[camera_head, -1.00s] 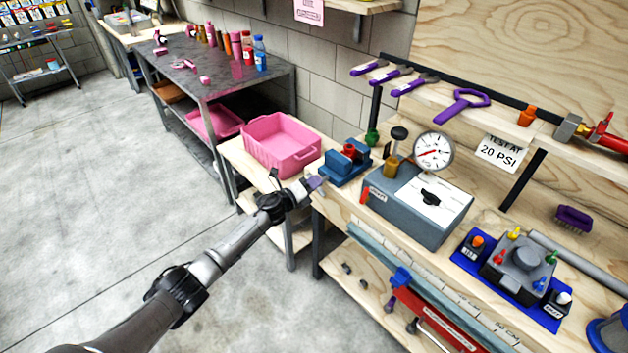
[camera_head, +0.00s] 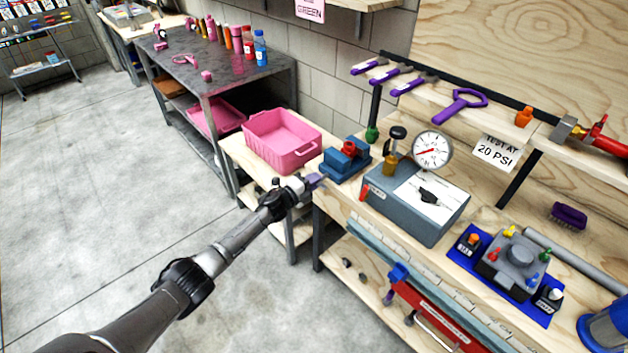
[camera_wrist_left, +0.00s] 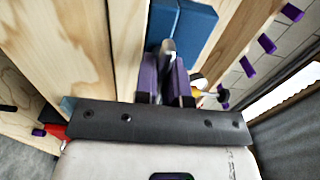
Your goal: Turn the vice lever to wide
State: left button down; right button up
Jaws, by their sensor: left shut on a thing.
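The blue vice (camera_head: 345,162) with a red part in its middle stands on the near left corner of the wooden bench. My left gripper (camera_head: 314,181), with purple fingers, is at the near left side of the vice. In the left wrist view, the gripper (camera_wrist_left: 166,82) is shut on the metal vice lever (camera_wrist_left: 168,48), which shows between the two purple fingers. The blue body of the vice (camera_wrist_left: 185,25) is just beyond it. The lever is too small to make out in the head view. My right gripper is not in view.
A pink bin (camera_head: 283,139) stands on a lower wooden table left of the vice. A grey test box with a pressure gauge (camera_head: 432,149) stands right of the vice. A dark metal table (camera_head: 205,70) with bottles is behind. The floor at left is clear.

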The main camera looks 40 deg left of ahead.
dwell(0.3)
pick_arm(q)
jog(key=c, duration=1.2)
grip_release()
jog(key=s+a+p, duration=0.2)
jog(key=s+p, duration=0.1)
jog(key=s, duration=1)
jog(key=shift+s+p, duration=0.35)
jog(key=shift+p, duration=0.05)
